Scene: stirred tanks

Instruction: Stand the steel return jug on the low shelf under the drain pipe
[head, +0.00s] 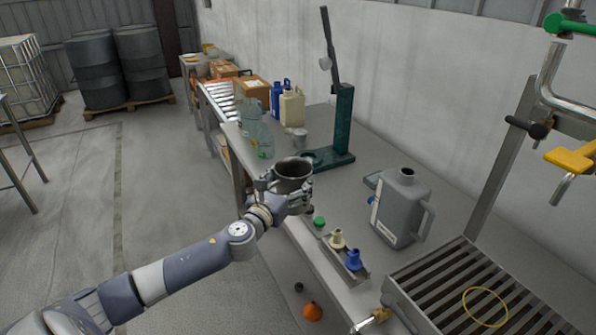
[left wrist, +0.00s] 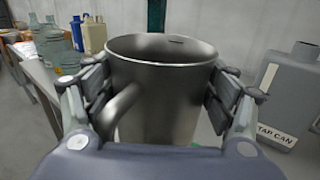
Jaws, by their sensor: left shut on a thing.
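The steel return jug (head: 293,168) is a grey metal mug shape with an open top. My left gripper (head: 286,187) is shut around its body and holds it upright at the near edge of the bench. In the left wrist view the jug (left wrist: 160,90) sits between both fingers, its handle toward the camera's lower left. The slatted metal shelf (head: 440,282) is at the lower right, with a yellow ring (head: 485,307) on it. The bent steel drain pipe (head: 550,75), with green and yellow valve handles, is above at the upper right. My right gripper is not in view.
A grey can (head: 402,207) stands on the bench between the jug and the slatted shelf; a small tray (head: 345,258) with coloured caps lies in front of it. A green press stand (head: 343,130) and bottles (head: 264,138) are behind. An orange item (head: 313,311) is low down.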

